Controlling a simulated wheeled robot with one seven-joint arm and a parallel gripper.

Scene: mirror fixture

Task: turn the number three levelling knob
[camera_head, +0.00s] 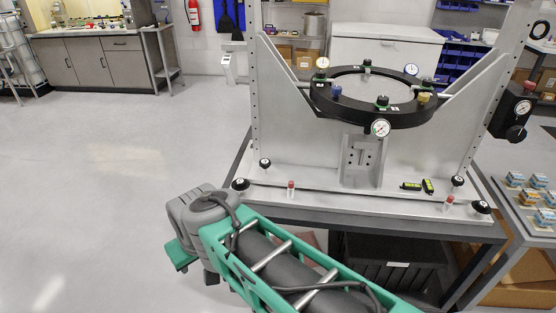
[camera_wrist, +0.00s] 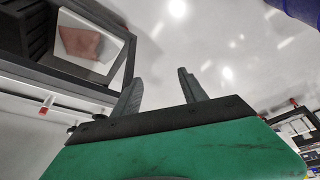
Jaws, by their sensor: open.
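The mirror fixture has a black ring (camera_head: 372,118) held on a grey upright frame. Around the ring stand a blue knob (camera_head: 336,91), a yellow-topped knob (camera_head: 424,98) and a black knob with a green base (camera_head: 382,101). Small white number labels sit on the ring, too small to read, so I cannot tell which knob is number three. My gripper (camera_wrist: 160,88) is open and empty in the wrist view, its two fingers apart. In the head view my arm is low in front of the fixture, well away from the ring knobs.
Dial gauges (camera_head: 381,128) stick out around the ring. The base plate (camera_head: 350,196) carries black corner knobs (camera_head: 240,184), red-topped pins and two small green levels (camera_head: 411,186). A side table (camera_head: 525,222) with small boxes stands at right. The floor at left is clear.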

